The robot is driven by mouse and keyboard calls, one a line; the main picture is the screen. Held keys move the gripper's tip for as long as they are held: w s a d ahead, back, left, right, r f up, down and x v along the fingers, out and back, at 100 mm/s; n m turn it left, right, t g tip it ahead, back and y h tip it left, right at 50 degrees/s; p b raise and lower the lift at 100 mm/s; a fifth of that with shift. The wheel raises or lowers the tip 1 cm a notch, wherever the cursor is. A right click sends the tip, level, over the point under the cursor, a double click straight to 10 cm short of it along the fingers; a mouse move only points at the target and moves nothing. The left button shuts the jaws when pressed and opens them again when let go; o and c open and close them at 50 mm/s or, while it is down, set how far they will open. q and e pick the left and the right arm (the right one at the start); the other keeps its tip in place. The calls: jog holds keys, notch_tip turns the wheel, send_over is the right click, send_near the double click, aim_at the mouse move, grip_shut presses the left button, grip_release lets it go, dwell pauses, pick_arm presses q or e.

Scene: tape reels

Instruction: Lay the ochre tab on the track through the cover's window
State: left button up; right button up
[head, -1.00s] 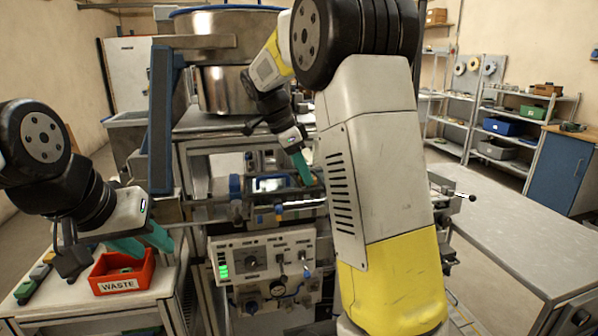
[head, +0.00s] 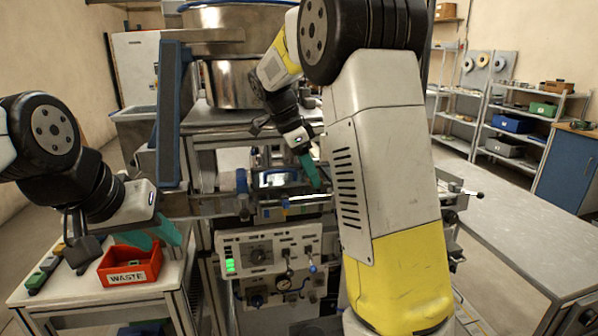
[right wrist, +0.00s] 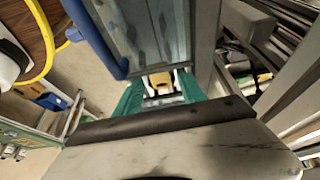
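My right gripper (head: 312,172) points down beside the right end of the blue-framed cover window (head: 278,179) on the machine front. In the right wrist view its teal fingers (right wrist: 163,92) stand apart, with a small yellowish and white piece (right wrist: 183,79) showing between them. I cannot tell whether this is the ochre tab or whether the fingers grip it. A bright pale strip (head: 307,197), possibly the track, runs below the window to the right. My left gripper (head: 152,238) is open and empty above the back of the red waste bin.
The control panel (head: 265,252) is below the window. A steel bowl (head: 232,80) sits above. A bare grey table (head: 520,235) lies at right.

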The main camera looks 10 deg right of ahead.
jog(key=shift+r, duration=0.4)
jog(key=v, duration=1.2)
jog(key=s+d+f+n+t+y, duration=0.25)
jog(key=s+d+n+y, duration=0.25)
jog(key=s+n, duration=0.4)
jog(key=s+a+f+n+t+y, duration=0.1)
jog(key=s+f+n, duration=0.3)
jog(key=s, duration=0.3)
jog(key=s+a+f+n+t, duration=0.1)
jog(key=s+f+n+t, duration=0.1)
jog(key=s+n, duration=0.3)
jog(key=s+f, duration=0.1)
jog(key=s, duration=0.2)
jog(key=shift+a+f+y, duration=0.25)
jog(key=shift+f+y, duration=0.15)
